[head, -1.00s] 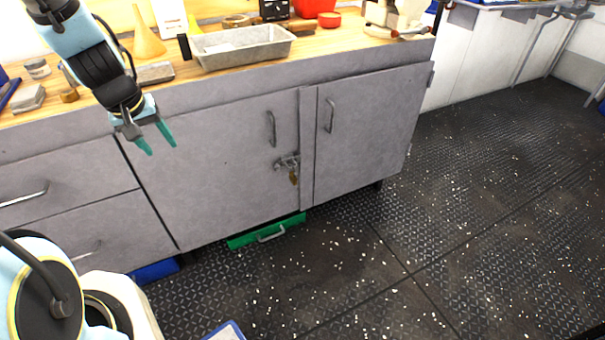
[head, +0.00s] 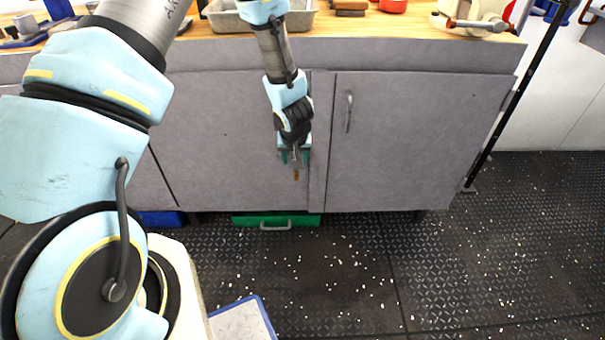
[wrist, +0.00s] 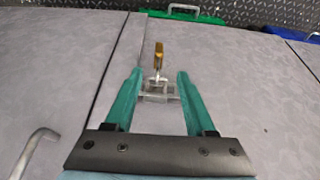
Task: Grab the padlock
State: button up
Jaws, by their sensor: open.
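The padlock (wrist: 159,58) is small and brass-coloured and hangs from a metal hasp (wrist: 158,90) on the grey cabinet doors. In the wrist view the hasp shows between the two green fingers, and the padlock shows just beyond the fingertips. My gripper (wrist: 158,74) is open and empty. In the head view my gripper (head: 294,158) points down in front of the cabinet, and the padlock (head: 296,174) shows just below the fingertips. The hasp is mostly hidden behind my gripper there. I cannot tell the exact gap between fingers and padlock.
A door handle (head: 349,112) stands out right of the hasp; it also shows at the left of the wrist view (wrist: 36,150). A green case (head: 250,221) lies under the cabinet. A metal tray (head: 226,20) sits on the wooden counter.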

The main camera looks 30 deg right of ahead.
aim_at(296, 173)
jog(key=x, duration=0.5)
jog(key=b+x, duration=0.1)
jog(key=x, duration=0.4)
jog(key=shift+s+f, duration=0.2)
grip_shut()
dwell(0.4)
